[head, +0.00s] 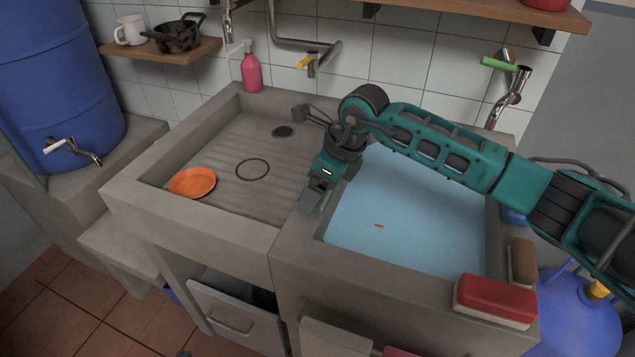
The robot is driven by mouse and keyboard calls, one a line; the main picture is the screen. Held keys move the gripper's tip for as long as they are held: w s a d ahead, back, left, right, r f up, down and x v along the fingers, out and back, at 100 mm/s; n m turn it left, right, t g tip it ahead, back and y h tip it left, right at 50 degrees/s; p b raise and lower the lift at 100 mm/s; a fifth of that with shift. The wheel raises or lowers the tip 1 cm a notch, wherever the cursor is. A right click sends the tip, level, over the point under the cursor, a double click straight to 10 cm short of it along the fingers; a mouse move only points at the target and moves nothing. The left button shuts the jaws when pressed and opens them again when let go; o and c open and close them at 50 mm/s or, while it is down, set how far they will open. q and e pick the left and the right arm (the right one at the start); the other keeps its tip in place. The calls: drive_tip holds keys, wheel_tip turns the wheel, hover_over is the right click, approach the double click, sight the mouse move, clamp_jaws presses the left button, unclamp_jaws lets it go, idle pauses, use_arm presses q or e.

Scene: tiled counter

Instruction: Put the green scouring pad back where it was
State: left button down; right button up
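My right gripper (313,197) points down over the divider between the two basins, its arm coming in from the right. A small strip of dull green (323,203) shows right at its fingertips and looks like the edge of the green scouring pad. The fingers hide most of it. I cannot tell whether they are closed on it, or whether it touches the divider. My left gripper is not in view.
The left basin (225,150) holds an orange plate (192,182) and a dark ring (252,169). The right basin holds blue water (400,205) with a small orange floating piece (379,226). A red-and-cream block (495,300) and a brown block (522,262) sit on the right rim. A pink bottle (251,72) stands behind.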

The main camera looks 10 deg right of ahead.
drive_tip(key=o, duration=0.7)
drive_tip(key=shift+o, duration=0.2)
drive_tip(key=shift+r, duration=0.3)
drive_tip(key=v, duration=1.1)
drive_tip(key=shift+d+r, duration=0.15)
drive_tip(key=shift+r, duration=0.05)
drive_tip(key=shift+s, duration=0.15)
